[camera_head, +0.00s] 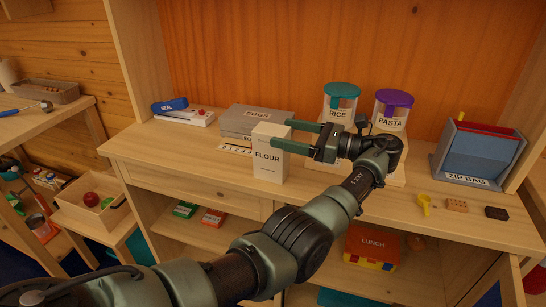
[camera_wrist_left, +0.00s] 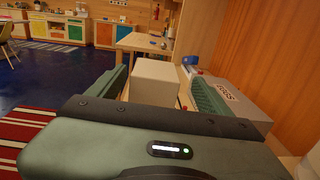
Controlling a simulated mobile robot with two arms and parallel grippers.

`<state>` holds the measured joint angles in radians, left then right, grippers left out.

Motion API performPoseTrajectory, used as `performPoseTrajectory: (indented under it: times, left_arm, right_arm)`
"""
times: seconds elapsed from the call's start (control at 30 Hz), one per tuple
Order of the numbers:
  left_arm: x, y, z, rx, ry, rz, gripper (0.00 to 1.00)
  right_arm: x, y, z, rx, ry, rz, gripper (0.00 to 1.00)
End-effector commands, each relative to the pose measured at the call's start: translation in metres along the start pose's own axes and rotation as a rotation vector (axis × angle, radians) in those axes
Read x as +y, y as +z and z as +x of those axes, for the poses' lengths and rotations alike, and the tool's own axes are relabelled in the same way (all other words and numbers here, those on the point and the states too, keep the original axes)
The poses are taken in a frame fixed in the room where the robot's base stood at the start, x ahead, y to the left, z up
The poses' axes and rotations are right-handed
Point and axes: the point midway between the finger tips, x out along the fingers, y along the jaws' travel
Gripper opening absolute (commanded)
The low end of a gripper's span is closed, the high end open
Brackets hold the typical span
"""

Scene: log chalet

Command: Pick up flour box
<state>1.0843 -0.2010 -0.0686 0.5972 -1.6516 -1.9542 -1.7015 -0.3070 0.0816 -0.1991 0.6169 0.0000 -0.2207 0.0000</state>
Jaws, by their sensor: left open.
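The white flour box (camera_head: 267,167), labelled FLOUR, stands upright on the wooden counter (camera_head: 190,150). My left gripper (camera_head: 282,134) comes in from the right side, near the top of the box, with its jaws open. In the head view one finger overlaps the box's front right edge and the other lies behind it. In the left wrist view the pale box top (camera_wrist_left: 156,72) shows between the two spread fingers of the left gripper (camera_wrist_left: 157,78). I cannot tell whether either finger touches the box. My right gripper is not in view.
Rice (camera_head: 341,103) and pasta (camera_head: 392,109) jars stand behind my gripper. A zip bag box (camera_head: 478,155) stands at the right. Counter left of the flour is mostly clear.

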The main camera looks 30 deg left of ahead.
Motion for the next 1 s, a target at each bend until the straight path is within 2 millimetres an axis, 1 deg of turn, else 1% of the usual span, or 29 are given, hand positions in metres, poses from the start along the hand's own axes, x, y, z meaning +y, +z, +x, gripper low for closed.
performPoseTrajectory:
  times: [0.03, 0.1, 0.27, 0.47, 0.6, 0.7, 0.87, 0.9, 0.97, 1.0]
  left_arm:
    - [0.001, 0.001, 0.007, 0.000, 0.004, -0.001, 0.80]
    - [0.001, 0.002, 0.015, -0.001, 0.003, -0.001, 0.80]
    - [0.002, 0.002, 0.026, -0.001, 0.002, 0.000, 0.80]
    - [0.007, 0.006, 0.055, -0.001, 0.003, -0.001, 0.80]
    - [0.006, 0.004, 0.070, -0.001, 0.002, -0.001, 0.80]
    - [0.006, 0.003, 0.074, -0.001, 0.001, -0.001, 0.80]
    - [0.005, 0.003, 0.074, -0.001, 0.001, -0.001, 0.80]
    - [0.005, 0.003, 0.073, -0.001, 0.001, -0.001, 0.74]
    - [0.005, 0.003, 0.073, -0.001, 0.000, -0.001, 0.58]
    - [0.005, 0.003, 0.073, -0.001, 0.000, -0.001, 0.47]
  right_arm:
    - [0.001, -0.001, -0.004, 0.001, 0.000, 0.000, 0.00]
    - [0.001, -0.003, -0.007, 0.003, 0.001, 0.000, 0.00]
    - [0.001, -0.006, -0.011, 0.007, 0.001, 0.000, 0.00]
    - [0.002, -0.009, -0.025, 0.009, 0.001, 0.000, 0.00]
    - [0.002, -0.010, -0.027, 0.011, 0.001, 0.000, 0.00]
    - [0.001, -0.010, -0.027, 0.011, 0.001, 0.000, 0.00]
    - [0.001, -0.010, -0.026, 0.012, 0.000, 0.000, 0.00]
    - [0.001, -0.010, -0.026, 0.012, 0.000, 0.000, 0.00]
    - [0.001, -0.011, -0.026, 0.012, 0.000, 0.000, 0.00]
    - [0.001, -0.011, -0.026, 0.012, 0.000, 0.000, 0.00]
